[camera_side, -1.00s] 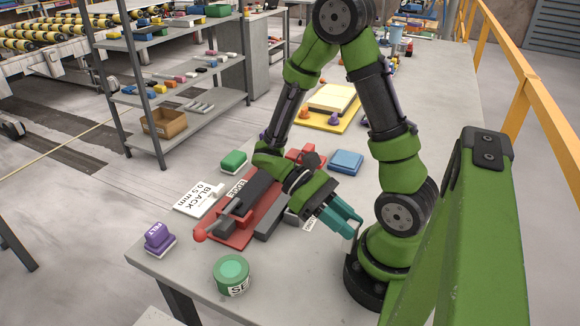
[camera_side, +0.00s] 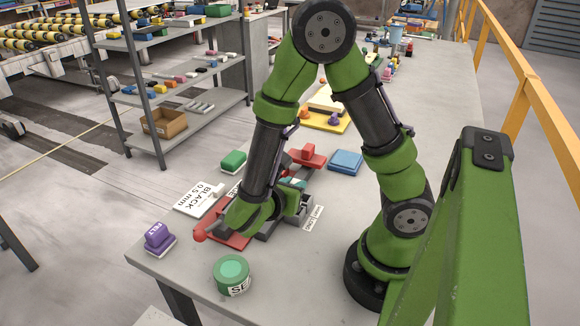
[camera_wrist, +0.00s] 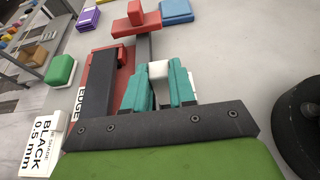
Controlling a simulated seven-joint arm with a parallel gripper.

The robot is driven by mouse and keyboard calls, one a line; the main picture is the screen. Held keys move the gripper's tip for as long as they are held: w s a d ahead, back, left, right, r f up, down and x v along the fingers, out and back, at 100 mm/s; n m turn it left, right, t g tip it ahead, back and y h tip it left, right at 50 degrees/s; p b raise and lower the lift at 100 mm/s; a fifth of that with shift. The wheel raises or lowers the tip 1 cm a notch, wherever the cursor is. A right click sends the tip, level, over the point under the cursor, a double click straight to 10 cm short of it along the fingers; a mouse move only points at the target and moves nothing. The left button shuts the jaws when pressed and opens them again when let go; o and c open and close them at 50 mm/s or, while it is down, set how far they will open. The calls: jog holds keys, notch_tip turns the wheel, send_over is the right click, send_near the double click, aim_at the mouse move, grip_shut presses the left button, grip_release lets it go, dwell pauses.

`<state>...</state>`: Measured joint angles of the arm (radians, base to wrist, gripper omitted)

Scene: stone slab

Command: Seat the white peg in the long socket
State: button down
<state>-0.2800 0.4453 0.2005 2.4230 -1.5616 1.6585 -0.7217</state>
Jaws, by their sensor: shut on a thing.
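My gripper (camera_wrist: 160,88) has teal fingers, shut on the white peg (camera_wrist: 158,70), whose squarish end shows between them in the wrist view. A grey bar of the fixture (camera_wrist: 145,48) runs away beyond the peg. I cannot tell which opening is the long socket, or whether the peg touches it. Small white tags (camera_side: 314,217) lie beside the fixture; their print is too small to read.
A red base with a dark block (camera_wrist: 92,83), tagged EDGE, lies left of the fingers. A red block (camera_side: 308,156) stands behind. Around are a blue block (camera_side: 346,161), green block (camera_side: 233,161), white BLACK 0.5 mm card (camera_side: 195,198), purple stamp (camera_side: 159,238) and green tin (camera_side: 231,273).

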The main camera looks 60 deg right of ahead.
jog(key=shift+f, duration=1.95)
jog(key=shift+f, duration=0.15)
jog(key=c, duration=0.9)
grip_release()
jog(key=shift+c, duration=0.2)
jog(key=shift+r, duration=0.2)
